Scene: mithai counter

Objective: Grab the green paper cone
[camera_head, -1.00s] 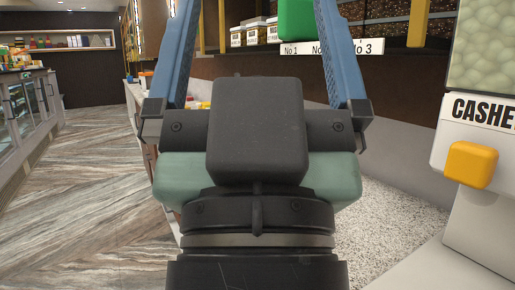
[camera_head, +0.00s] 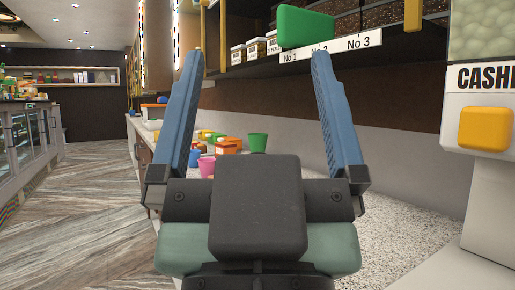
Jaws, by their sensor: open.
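A green tapered cup (camera_head: 258,142), open at the top, looks like the green paper cone. It stands on the counter at the back, among other coloured containers. In the head view it shows between the two blue fingers of my gripper (camera_head: 258,56). Its lower part is hidden behind the dark gripper body. My gripper is open, with its fingers wide apart and nothing between them. The cone appears farther away than the fingers, and I see no contact.
Pink (camera_head: 207,167) and orange (camera_head: 229,146) containers stand left of the cone. Above is a shelf with a numbered label strip (camera_head: 330,48) and a green block (camera_head: 305,26). A cashew dispenser with a yellow block (camera_head: 485,130) stands at right. Open floor (camera_head: 85,215) lies left.

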